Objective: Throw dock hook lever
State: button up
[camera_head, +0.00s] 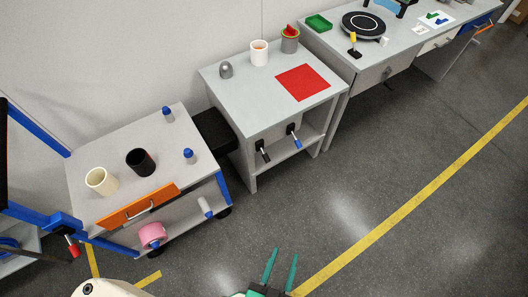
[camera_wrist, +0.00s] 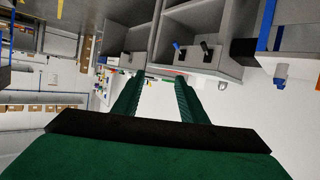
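Two small levers are mounted on the front of the grey table: one with a blue grip (camera_head: 297,142) and one with a dark grip and light tip (camera_head: 265,155). Both hang slanting downward. They also show in the wrist view as the blue grip (camera_wrist: 177,46) and the dark grip (camera_wrist: 206,48). A red-tipped handle (camera_head: 72,246) sits on the blue frame at the far left. I cannot tell which of these is the dock hook lever. My gripper (camera_head: 281,266) is open and empty, over the floor in front of the tables, apart from all of them.
A cart (camera_head: 92,205) at left carries cups, blue-capped bottles and an orange drawer front (camera_head: 138,205), with a pink roll (camera_head: 152,235) below. The grey table (camera_head: 236,97) bears a red sheet (camera_head: 302,82). A long bench (camera_head: 322,43) stands at right. The floor (camera_head: 400,165) is clear.

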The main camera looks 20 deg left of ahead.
jog(key=w+a+f+n+g+y, duration=0.1)
jog(key=w+a+f+n, duration=0.1)
jog(key=w+f, duration=0.65)
jog(key=n+g+y, duration=0.3)
jog(key=n+y, duration=0.5)
send_near(267, 158)
jog(key=w, duration=0.1)
jog(key=x, duration=1.1)
jog(key=shift+s+a+f, duration=0.1)
jog(key=shift+s+a, duration=0.2)
jog(key=shift+s, duration=0.1)
jog(key=shift+w, duration=0.1)
jog(key=shift+c, duration=0.6)
jog(key=shift+d, duration=0.1)
grip_shut()
